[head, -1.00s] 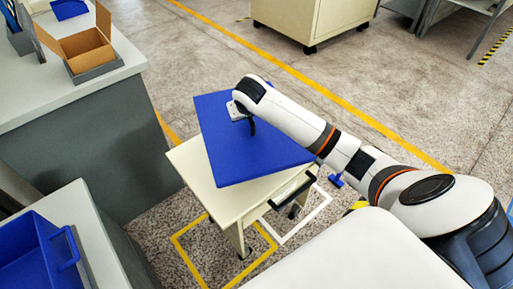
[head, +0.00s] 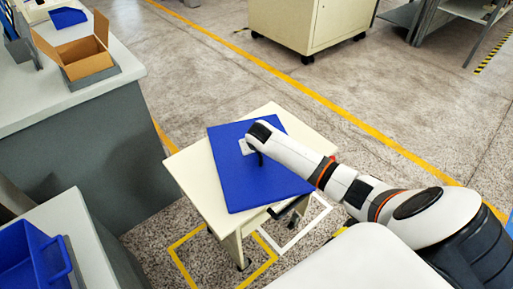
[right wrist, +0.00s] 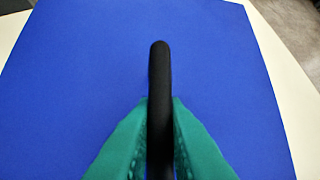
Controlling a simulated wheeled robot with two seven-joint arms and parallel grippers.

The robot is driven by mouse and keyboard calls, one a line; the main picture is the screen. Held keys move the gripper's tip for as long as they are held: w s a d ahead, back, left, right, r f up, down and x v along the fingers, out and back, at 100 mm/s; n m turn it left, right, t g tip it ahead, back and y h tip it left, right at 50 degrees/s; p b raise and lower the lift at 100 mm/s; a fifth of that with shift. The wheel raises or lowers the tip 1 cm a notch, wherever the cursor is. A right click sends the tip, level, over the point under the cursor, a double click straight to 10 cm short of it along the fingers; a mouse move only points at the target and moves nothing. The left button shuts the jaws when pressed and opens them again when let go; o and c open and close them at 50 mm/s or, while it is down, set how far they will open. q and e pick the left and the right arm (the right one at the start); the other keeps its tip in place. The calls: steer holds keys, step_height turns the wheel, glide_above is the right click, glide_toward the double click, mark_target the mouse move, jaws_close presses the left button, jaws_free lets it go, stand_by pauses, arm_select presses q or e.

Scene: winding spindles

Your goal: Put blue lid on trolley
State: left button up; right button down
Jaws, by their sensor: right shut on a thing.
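The blue lid (head: 262,183) is a flat rectangular panel over the cream top of the trolley (head: 186,170), turned at a slight angle to it. It looks to lie on or very close to the top; I cannot tell if they touch. My right gripper (head: 257,156) is at the lid's far part, its fingers mostly hidden by the wrist. In the right wrist view the green fingers of my right gripper (right wrist: 160,140) are shut on the lid's black handle (right wrist: 160,75). The blue lid (right wrist: 70,70) fills most of that view, with cream trolley top beside it. My left gripper is out of view.
A grey counter (head: 90,95) with an open cardboard box (head: 85,55) stands at the left. A blue bin (head: 35,262) sits on a nearer counter at lower left. A cream cabinet (head: 305,28) stands at the back.

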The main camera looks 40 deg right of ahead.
steer(key=c, duration=1.5)
jaws_free()
steer(key=shift+o, duration=0.2)
steer(key=shift+r, duration=0.3)
steer(key=p+v, duration=0.2)
steer(key=v, duration=0.9)
steer(key=shift+s+r, duration=0.15)
steer(key=shift+r, duration=0.1)
steer(key=shift+a, duration=0.15)
